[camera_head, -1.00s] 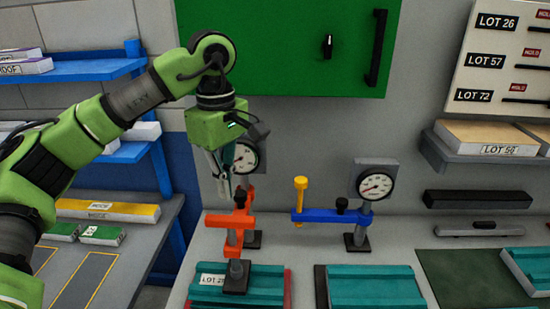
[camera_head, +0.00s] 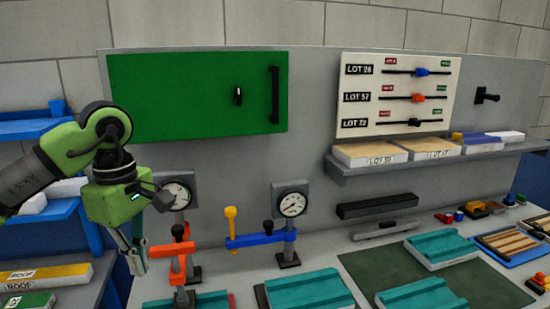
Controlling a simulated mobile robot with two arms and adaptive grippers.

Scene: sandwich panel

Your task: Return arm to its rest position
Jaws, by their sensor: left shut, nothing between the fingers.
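My left arm comes in from the left, and its green wrist hangs over the left end of the bench. My left gripper (camera_head: 138,258) points down with its fingers together and nothing between them. It is just left of the orange clamp (camera_head: 176,252), apart from it as far as I can tell. The left gauge (camera_head: 178,194) stands behind the wrist and is partly covered by it. My right arm and gripper are not in the head view.
A blue clamp with a yellow handle (camera_head: 231,228) and a second gauge (camera_head: 292,204) stand to the right. Teal panels (camera_head: 306,290) lie along the front. A green cabinet door (camera_head: 190,95) and a lot board (camera_head: 397,95) are behind. A blue shelf rack (camera_head: 28,130) stands left.

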